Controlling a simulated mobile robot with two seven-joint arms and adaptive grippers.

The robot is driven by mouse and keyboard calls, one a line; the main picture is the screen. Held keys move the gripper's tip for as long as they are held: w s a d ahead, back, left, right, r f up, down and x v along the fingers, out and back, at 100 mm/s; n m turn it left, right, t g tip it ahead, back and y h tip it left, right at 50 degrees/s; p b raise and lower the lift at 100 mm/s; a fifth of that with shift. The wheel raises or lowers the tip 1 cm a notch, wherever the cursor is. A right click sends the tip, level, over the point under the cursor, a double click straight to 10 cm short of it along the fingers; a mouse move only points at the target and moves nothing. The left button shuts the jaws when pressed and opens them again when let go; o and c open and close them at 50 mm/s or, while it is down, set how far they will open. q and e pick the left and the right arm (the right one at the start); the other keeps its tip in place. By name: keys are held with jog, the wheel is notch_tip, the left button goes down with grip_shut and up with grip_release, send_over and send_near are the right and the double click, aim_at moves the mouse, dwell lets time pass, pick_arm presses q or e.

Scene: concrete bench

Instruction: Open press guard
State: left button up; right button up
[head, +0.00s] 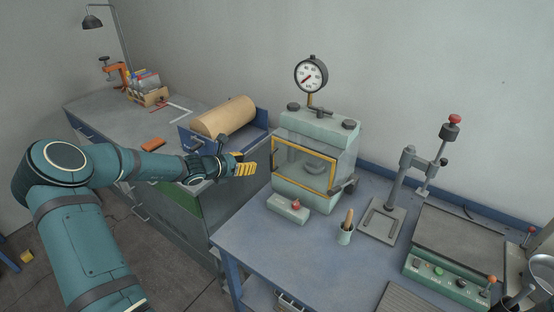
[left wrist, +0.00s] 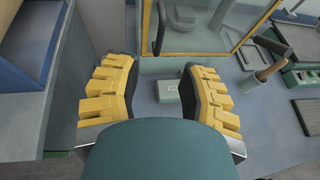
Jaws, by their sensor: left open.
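The pale green press (head: 318,126) stands on the blue-grey bench, with a round dial gauge (head: 311,74) above it. Its guard (head: 303,147) is a clear panel in a yellow frame across the press front and looks closed. In the left wrist view the guard's lower bar (left wrist: 190,54) runs across the top, with a dark upright handle (left wrist: 160,28) at its left edge. My left gripper (head: 246,167) is open and empty, to the left of the guard and apart from it. Its yellow fingers (left wrist: 157,95) are spread wide below the handle in the wrist view. My right gripper is not in view.
A small control box with a red button (head: 288,211) sits before the press. A cup holding a wooden-handled tool (head: 346,232) is right of it. A lever stand (head: 390,215) and a green control unit (head: 446,276) stand farther right. A brown roll (head: 223,117) lies behind my left gripper.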

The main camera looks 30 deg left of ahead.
aim_at(271, 171)
pick_arm(q)
jog(key=x, duration=1.2)
jog(key=shift+w+f+p, duration=0.15)
jog(key=shift+p, duration=0.15)
grip_shut()
